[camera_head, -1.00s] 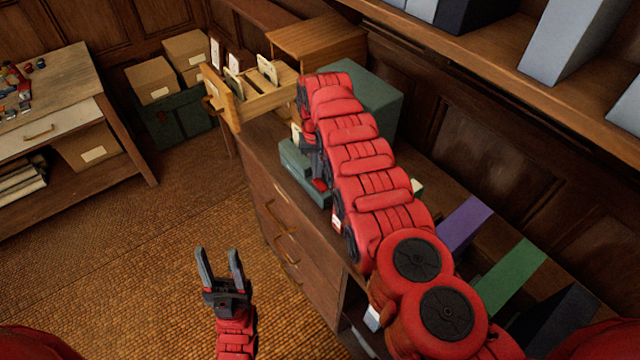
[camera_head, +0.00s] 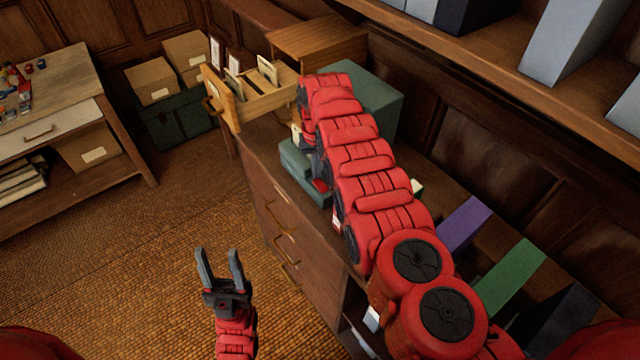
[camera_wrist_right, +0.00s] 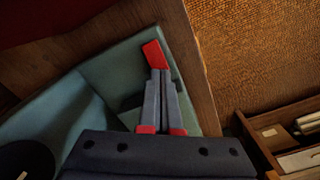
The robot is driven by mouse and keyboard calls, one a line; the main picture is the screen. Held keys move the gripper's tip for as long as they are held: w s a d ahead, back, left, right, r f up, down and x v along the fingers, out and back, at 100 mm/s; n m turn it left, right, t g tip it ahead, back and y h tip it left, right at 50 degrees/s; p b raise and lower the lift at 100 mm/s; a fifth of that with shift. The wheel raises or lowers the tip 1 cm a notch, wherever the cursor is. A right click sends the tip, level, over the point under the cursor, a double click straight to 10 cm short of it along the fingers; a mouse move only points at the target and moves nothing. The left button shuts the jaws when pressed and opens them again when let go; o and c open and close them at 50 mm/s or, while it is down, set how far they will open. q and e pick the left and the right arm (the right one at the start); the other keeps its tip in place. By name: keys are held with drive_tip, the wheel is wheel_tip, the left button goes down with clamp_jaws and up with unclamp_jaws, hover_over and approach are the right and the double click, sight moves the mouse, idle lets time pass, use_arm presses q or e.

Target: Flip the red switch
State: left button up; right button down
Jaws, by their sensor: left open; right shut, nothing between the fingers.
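The red switch (camera_wrist_right: 153,53) shows in the right wrist view as a tilted red lever on a teal box (camera_wrist_right: 122,60). In the head view a small red patch (camera_head: 321,185) on the teal box (camera_head: 297,170), beside my right arm, looks like the same switch. My right gripper (camera_wrist_right: 160,76) is shut and empty, its dark fingertips right at the lower end of the switch. I cannot tell whether they touch it. In the head view my right arm hides most of that gripper. My left gripper (camera_head: 219,254) is open and empty above the floor, away from the cabinet.
The teal box sits on a wooden cabinet (camera_head: 275,215) near its front edge. An open card drawer (camera_head: 262,105) and a larger green box (camera_head: 375,100) stand behind. Purple (camera_head: 465,225) and green (camera_head: 510,275) binders stand to the right. The floor (camera_head: 130,260) at left is clear.

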sight(317, 181)
drive_tip(key=shift+f+b, duration=0.85)
drive_tip(key=shift+f, duration=0.1)
idle(1.0)
wheel_tip(317, 181, up, 7)
drive_tip(key=p, duration=0.6)
drive_tip(key=shift+p, duration=0.3)
